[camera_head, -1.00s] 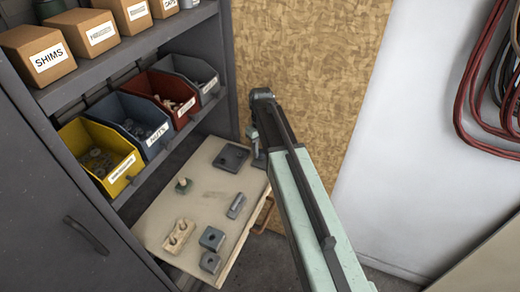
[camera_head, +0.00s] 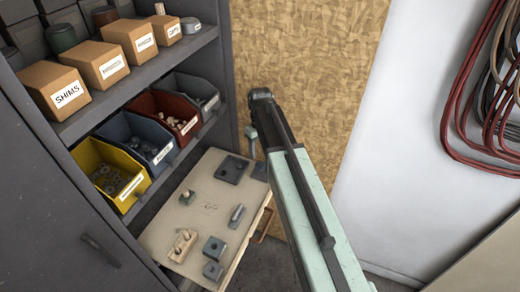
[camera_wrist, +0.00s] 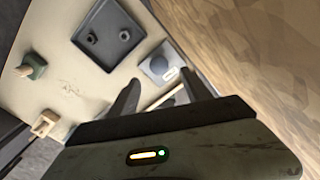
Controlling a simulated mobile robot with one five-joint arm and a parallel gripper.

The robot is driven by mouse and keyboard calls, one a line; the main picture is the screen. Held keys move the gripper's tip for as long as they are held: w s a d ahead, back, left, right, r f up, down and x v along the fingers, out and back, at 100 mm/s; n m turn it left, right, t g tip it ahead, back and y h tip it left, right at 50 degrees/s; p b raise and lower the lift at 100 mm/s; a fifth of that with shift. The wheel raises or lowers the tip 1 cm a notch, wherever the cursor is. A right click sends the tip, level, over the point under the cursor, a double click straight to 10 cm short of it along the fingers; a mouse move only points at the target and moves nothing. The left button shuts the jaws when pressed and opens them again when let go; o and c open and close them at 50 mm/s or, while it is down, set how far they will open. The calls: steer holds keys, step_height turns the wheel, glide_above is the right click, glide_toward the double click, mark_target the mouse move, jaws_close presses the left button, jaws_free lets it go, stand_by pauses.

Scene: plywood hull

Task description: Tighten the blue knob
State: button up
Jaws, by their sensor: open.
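No plainly blue knob shows. A blue-grey square plate with a round grey part (camera_wrist: 158,67) lies at the board's edge in the wrist view, just beyond my fingertips. In the head view a blue-grey piece (camera_head: 260,171) sits at the board's far right corner, partly behind my arm. My gripper (camera_wrist: 160,77) is open, with nothing between its fingers. It also shows small in the head view (camera_head: 252,153), hanging over the far right of the pale board (camera_head: 195,215). A small green block with a tan peg (camera_head: 187,197) stands on the board's left part.
A dark square tray (camera_head: 231,169) lies near my gripper. A grey bar (camera_head: 237,216), a tan holed block (camera_head: 183,246) and grey blocks (camera_head: 214,248) stand nearer. Shelves with bins (camera_head: 110,173) rise at left. A plywood panel (camera_head: 310,60) stands close behind.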

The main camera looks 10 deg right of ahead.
steer(key=shift+r, duration=0.3)
steer(key=shift+s, duration=0.4)
steer(key=s+n, duration=0.7)
steer(key=n, duration=0.1)
steer(key=m, duration=3.4)
glide_above(260, 165)
steer(key=shift+w+f, duration=0.15)
steer(key=shift+w, duration=0.1)
step_height(260, 165, down, 8)
steer(key=b, duration=0.8)
steer(key=shift+s, duration=0.1)
